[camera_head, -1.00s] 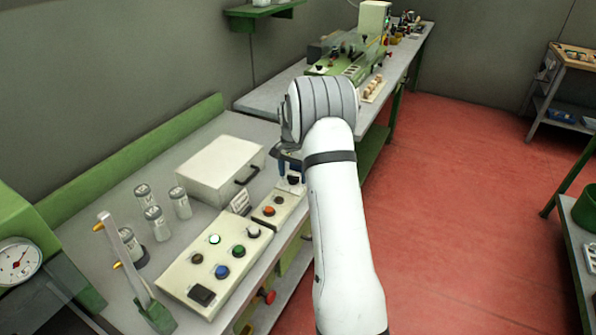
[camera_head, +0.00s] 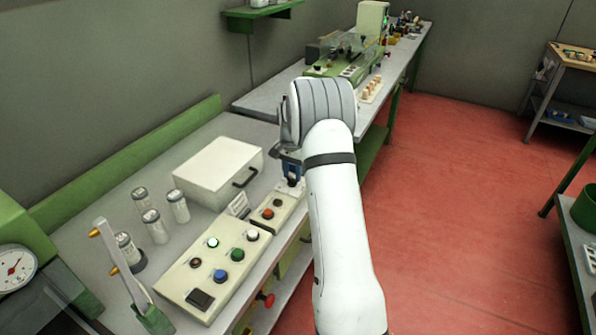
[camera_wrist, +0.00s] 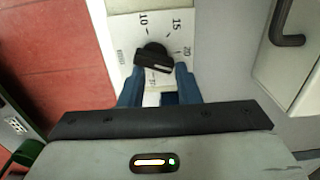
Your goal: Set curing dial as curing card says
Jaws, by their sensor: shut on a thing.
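The curing dial's black knob (camera_wrist: 152,57) sits on a white plate (camera_wrist: 124,28) in the wrist view. The plate carries the marks 10, 15 and 20, and another mark partly covered near the knob. The knob lies at a slant; where it points is hard to tell. My gripper (camera_wrist: 157,74) has its blue fingers on either side of the knob and is shut on it. In the head view my gripper (camera_head: 290,168) is over the far end of the small control box (camera_head: 283,204). A small white card (camera_head: 238,204) stands beside it; its writing is too small to read.
A white box with a black handle (camera_head: 218,172) stands close to the left of my gripper. A larger button panel (camera_head: 178,285) and several jars (camera_head: 155,228) are nearer. A green machine (camera_head: 345,62) stands on the far bench. Red floor (camera_head: 450,200) is clear at right.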

